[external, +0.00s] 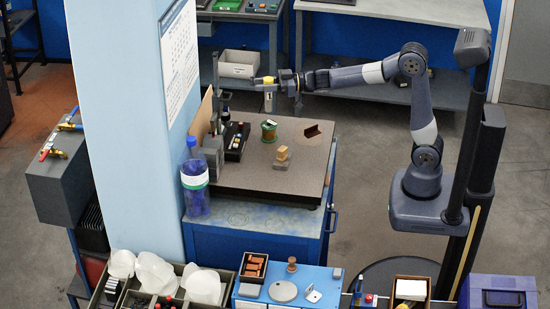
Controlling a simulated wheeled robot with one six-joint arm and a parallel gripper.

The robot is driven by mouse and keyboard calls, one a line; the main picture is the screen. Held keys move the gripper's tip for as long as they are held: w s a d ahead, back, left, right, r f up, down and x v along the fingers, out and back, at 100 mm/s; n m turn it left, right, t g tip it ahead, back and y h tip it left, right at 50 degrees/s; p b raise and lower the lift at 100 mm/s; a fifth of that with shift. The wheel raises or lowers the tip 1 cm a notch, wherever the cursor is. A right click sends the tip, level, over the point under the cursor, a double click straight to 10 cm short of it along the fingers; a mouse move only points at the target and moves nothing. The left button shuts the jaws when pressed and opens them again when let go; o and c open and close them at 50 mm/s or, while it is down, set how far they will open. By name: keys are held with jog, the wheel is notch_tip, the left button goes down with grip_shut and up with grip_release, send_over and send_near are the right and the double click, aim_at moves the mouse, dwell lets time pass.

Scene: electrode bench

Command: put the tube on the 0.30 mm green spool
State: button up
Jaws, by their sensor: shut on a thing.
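A small green spool (269,137) stands upright on the dark bench plate (245,181), with a tan or copper-coloured band around its middle. Its wire-size label is too small to read. My gripper (267,81) reaches in from the right and is shut on a short grey tube (268,104), which hangs roughly upright below the fingers. In this view the tube appears directly above the spool, with a gap between them. How they line up in depth cannot be told from this one view.
A black box with buttons (236,142) stands left of the spool. A wooden block on a grey base (282,159) is in front, and a brown angled block (313,131) is to the right. A blue-capped bottle (195,178) stands at the left edge, beside a pale blue pillar (120,120).

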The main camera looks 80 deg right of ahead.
jog(key=shift+f, duration=2.8)
jog(key=shift+f+b, duration=0.2)
jog(key=shift+b, duration=0.15)
jog(key=o, duration=1.1)
jog(key=shift+r, duration=0.15)
jog(key=b+v, duration=0.1)
jog(key=v, duration=1.1)
jog(key=shift+r, duration=0.1)
jog(key=shift+w, duration=0.1)
